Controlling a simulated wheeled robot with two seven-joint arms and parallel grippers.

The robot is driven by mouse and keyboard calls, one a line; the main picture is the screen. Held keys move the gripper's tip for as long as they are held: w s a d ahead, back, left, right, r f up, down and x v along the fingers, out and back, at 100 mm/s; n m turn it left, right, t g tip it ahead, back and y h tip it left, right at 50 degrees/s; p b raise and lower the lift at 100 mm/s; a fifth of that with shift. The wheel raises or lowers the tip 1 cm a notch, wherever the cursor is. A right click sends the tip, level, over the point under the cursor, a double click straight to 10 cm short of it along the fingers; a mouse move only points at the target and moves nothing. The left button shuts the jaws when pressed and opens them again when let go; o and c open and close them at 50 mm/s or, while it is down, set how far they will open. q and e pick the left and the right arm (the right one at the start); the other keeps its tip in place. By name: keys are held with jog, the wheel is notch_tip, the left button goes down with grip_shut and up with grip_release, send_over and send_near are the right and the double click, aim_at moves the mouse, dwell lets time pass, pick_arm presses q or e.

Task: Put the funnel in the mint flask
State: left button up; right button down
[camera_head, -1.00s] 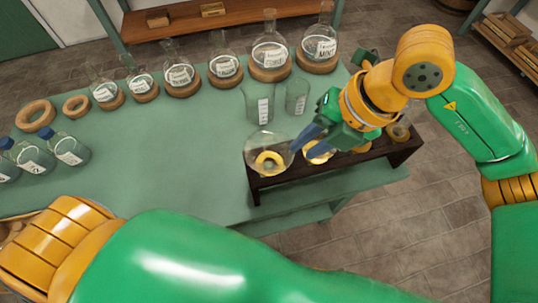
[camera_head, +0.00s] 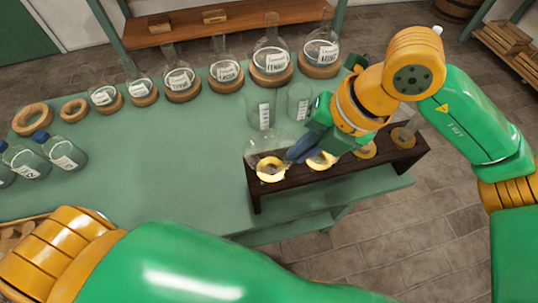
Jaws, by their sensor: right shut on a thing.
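A large clear glass funnel (camera_head: 266,143) is at the left end of the dark wooden rack (camera_head: 257,187), over a yellow-rimmed hole. My right gripper (camera_head: 292,156) reaches in from the right with blue fingers at the funnel's right side, and is shut on it. The funnel still sits at the rack; its stem is hard to make out. My left gripper is outside the view.
Smaller funnels stand farther right in the rack. Two beakers (camera_head: 299,101) stand between rack and flasks. More flasks on cork rings line the back of the green table (camera_head: 170,165). Capped bottles (camera_head: 63,152) and empty cork rings (camera_head: 33,118) are at left. The table's middle is clear.

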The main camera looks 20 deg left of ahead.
notch_tip(320, 180, up, 10)
jog(key=p, duration=0.6)
jog(key=shift+d, duration=0.15)
dwell(0.4)
